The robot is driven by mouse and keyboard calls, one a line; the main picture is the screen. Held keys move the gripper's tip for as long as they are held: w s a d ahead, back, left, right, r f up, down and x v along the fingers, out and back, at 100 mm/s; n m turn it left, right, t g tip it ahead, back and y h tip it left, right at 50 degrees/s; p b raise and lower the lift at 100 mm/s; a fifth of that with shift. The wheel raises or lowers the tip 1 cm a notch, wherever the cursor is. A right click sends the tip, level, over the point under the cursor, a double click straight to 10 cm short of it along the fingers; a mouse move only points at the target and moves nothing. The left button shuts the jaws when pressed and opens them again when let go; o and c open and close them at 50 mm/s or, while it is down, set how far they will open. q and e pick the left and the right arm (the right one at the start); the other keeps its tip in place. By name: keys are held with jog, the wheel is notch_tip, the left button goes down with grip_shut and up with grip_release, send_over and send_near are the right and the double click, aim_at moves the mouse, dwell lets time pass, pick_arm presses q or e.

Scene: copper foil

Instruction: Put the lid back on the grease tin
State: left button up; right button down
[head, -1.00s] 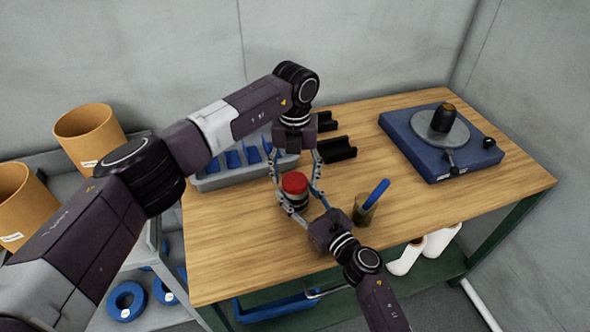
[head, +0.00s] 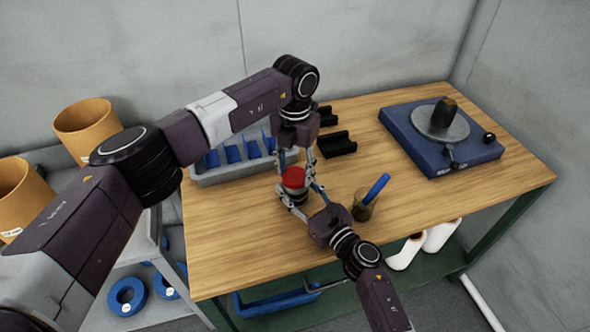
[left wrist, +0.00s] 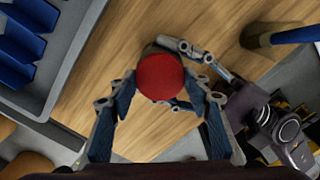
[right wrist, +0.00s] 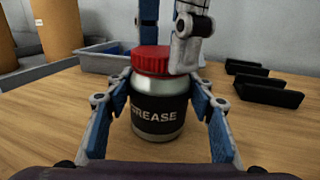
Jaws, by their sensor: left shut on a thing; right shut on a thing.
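The grease tin (right wrist: 159,108) stands upright on the wooden table, silver with a black "GREASE" label. The red ribbed lid (right wrist: 152,60) sits on top of it, with no clear gap visible; whether it is screwed tight I cannot tell. The lid also shows in the head view (head: 294,178) and from above in the left wrist view (left wrist: 160,77). My left gripper (head: 296,170) reaches down from above, its fingers shut on the lid's sides. My right gripper (head: 302,200) comes in from the front and is shut on the tin's body. The fingers hide part of the tin.
A cup with a blue-handled tool (head: 366,203) stands close right of my right gripper. A grey bin with blue dividers (head: 205,179) is behind left, black holders (head: 338,144) behind right. A blue base with a round plate (head: 420,150) sits far right. The front-left tabletop is clear.

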pick_arm(q)
jog(key=shift+m, duration=0.3)
jog(key=o, duration=1.4)
jog(key=shift+c, duration=0.2)
notch_tip(320, 180, up, 12)
pick_arm(e)
jog(key=c, duration=0.8)
grip_release()
